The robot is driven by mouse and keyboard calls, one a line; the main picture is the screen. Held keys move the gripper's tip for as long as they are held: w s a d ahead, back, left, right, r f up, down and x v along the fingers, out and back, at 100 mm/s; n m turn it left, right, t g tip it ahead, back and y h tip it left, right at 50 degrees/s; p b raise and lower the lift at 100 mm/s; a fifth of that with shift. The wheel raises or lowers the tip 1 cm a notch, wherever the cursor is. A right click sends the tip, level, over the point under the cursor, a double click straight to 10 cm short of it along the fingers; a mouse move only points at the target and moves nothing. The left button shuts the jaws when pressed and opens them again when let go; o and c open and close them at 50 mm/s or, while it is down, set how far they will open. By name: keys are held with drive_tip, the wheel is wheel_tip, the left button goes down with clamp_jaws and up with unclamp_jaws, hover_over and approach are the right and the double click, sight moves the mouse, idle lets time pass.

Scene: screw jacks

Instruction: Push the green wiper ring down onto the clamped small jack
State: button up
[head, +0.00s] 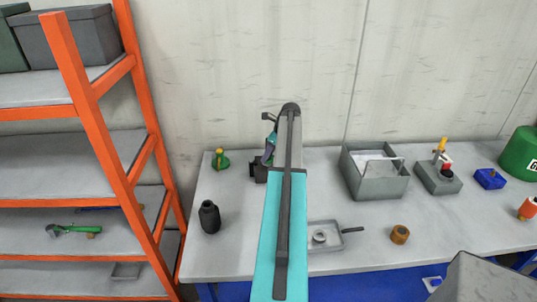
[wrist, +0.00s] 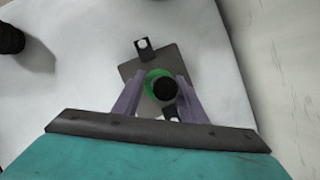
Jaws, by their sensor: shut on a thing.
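In the wrist view the green wiper ring (wrist: 153,80) lies between the purple fingers of my gripper (wrist: 160,78), which is shut on it. A round black top (wrist: 165,89), apparently of the small jack, covers part of the ring. I cannot tell whether the ring is seated around it. Below is a dark grey plate (wrist: 132,69) with a clamp (wrist: 142,46) at its far edge and another clamp piece at the near side. In the head view my gripper (head: 268,152) is above the dark fixture (head: 259,174), and my arm hides much of it.
A black bottle (head: 209,217) and a green piece with a yellow knob (head: 220,160) stand left of the fixture. To the right are a grey bin (head: 378,190), a shallow tray (head: 335,255) and a brown ring (head: 399,234). An orange shelf (head: 95,120) stands at left.

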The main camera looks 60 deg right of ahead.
drive_tip(key=shift+f, duration=0.25)
idle(0.4)
drive_tip(key=o, duration=1.1)
drive_tip(key=shift+r, duration=0.1)
drive_tip(key=b+v, duration=0.4)
drive_tip(key=v, duration=0.9)
drive_tip(key=shift+r, duration=0.3)
drive_tip(key=shift+s, duration=0.1)
